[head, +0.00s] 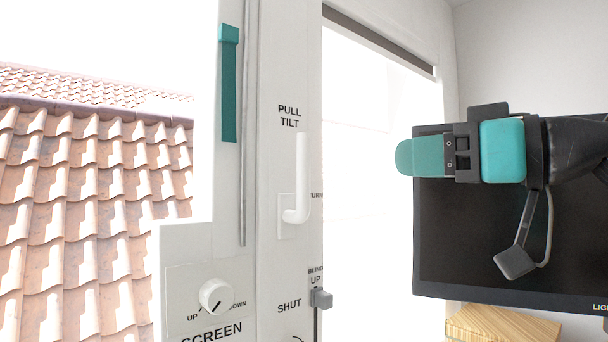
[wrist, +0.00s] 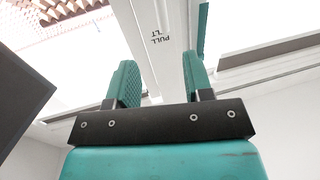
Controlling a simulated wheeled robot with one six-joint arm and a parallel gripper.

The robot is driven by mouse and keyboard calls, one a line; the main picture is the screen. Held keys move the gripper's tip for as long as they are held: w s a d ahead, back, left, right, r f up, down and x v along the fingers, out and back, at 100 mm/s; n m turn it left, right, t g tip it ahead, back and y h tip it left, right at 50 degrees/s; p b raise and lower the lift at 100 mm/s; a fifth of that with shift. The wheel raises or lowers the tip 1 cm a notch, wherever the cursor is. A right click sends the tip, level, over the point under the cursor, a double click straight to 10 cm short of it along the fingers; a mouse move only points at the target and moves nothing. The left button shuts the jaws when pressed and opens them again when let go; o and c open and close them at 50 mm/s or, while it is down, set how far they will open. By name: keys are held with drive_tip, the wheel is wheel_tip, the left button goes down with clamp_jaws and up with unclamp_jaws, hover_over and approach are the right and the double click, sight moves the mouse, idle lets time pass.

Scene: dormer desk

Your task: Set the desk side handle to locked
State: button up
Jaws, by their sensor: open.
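A white L-shaped handle (head: 302,180) is on the white window post, its grip pointing straight up toward the printed words PULL TILT. Part of a TURN label shows to its right and SHUT is printed below. My gripper (head: 418,156) is to the right of the handle, apart from it, pointing left in front of the bright window. In the wrist view my gripper (wrist: 160,62) shows two teal fingers spread apart with nothing between them. The PULL TILT print lies beyond the gap; I cannot make out the handle there.
A teal bar (head: 229,90) is on the frame at upper left. A white screen knob (head: 215,295) is at lower left, and a grey blinds slider (head: 320,299) sits below the handle. A dark monitor (head: 490,255) stands behind my gripper, above a wooden block (head: 500,326).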

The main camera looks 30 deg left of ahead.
sight(309, 162)
drive_tip(key=w+a+p, duration=0.1)
drive_tip(key=a+p, duration=0.1)
drive_tip(key=a, duration=0.3)
drive_tip(key=w+a+p, duration=0.1)
drive_tip(key=a+p, duration=0.2)
drive_tip(key=a, duration=0.2)
drive_tip(key=w+a+p, duration=0.1)
drive_tip(key=a+p, duration=0.2)
drive_tip(key=a, duration=0.3)
drive_tip(key=shift+w+a+r, duration=0.1)
drive_tip(key=shift+r, duration=0.1)
drive_tip(key=shift+a+f, duration=0.1)
drive_tip(key=shift+a, duration=0.3)
drive_tip(key=shift+c, duration=0.3)
clamp_jaws()
